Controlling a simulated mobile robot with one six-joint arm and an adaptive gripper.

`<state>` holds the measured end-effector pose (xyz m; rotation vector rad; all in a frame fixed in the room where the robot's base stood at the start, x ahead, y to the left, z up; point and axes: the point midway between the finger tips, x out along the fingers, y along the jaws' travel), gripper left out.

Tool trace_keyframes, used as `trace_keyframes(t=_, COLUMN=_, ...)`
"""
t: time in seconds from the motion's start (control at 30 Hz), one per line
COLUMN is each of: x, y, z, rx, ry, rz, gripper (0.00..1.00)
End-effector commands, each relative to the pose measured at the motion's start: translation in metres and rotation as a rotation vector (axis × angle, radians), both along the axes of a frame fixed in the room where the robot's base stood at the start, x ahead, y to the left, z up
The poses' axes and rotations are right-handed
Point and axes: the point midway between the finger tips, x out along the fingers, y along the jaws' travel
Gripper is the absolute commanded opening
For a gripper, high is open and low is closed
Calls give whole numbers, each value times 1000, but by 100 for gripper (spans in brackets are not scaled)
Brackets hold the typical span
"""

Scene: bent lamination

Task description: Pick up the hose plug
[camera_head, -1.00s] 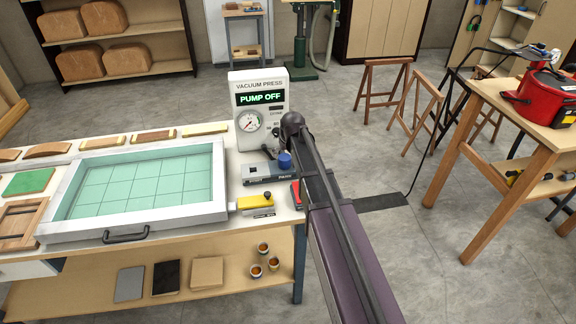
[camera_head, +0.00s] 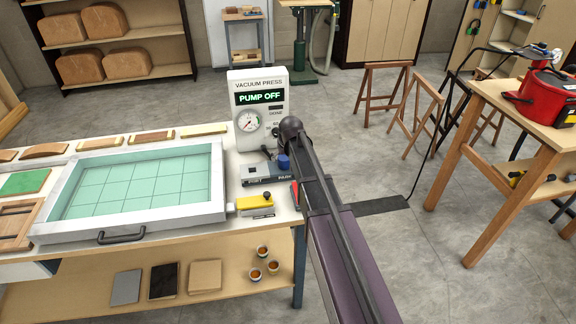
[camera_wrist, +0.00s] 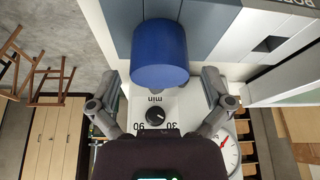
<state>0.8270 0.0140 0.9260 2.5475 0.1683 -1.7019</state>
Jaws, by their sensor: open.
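The hose plug, taken to be the blue cylinder (camera_head: 283,162), stands on the right part of a grey block (camera_head: 258,180) labelled PORT and PARK at the table's right end. In the wrist view the blue plug (camera_wrist: 160,50) is large and near the upper middle. My gripper (camera_wrist: 160,80) is open, with one finger on each side and the plug roughly centred just beyond the fingertips. The fingers do not appear to touch it. In the head view my arm hides most of the gripper.
The vacuum press control box (camera_head: 259,105), reading PUMP OFF, stands close behind the block. A yellow valve piece (camera_head: 255,202) and the white-framed press bed (camera_head: 222,200) lie in front and to the left.

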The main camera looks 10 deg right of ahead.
Motion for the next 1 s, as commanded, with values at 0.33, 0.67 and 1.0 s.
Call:
trace_keyframes(t=0.33, x=9, y=1, z=-22, rx=0, ry=0, rz=0, gripper=100)
trace_keyframes(t=0.67, x=9, y=1, z=-22, rx=0, ry=0, rz=0, gripper=100)
trace_keyframes(t=1.0, x=9, y=1, z=-22, rx=0, ry=0, rz=0, gripper=91)
